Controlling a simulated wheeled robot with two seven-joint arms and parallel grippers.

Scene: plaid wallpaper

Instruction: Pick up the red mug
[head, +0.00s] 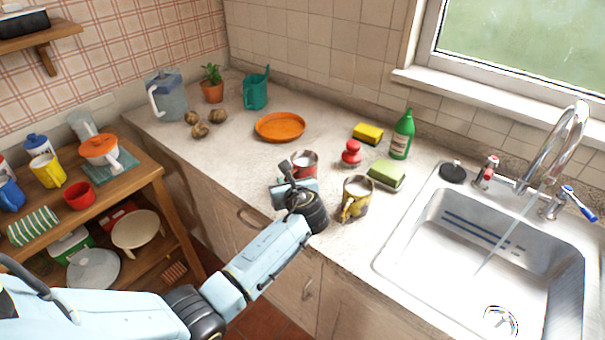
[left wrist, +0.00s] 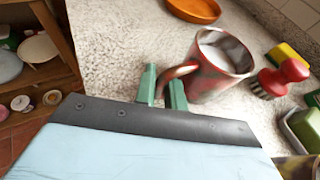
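The red mug (head: 306,160) is on the counter beyond my left gripper, partly hidden behind it in the head view. It has a worn metallic-red side and a pale inside, and it also shows in the left wrist view (left wrist: 222,72). Its handle points toward my left gripper (head: 293,180). In the left wrist view the two green fingertips (left wrist: 164,88) stand close together, one on each side of the handle, with little gap left. Whether the mug's base touches the counter is hard to tell. My right gripper is not in view.
A yellow patterned mug (head: 355,200) stands close to the right. An orange plate (head: 280,127) lies behind. The sink (head: 400,262) is at right.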

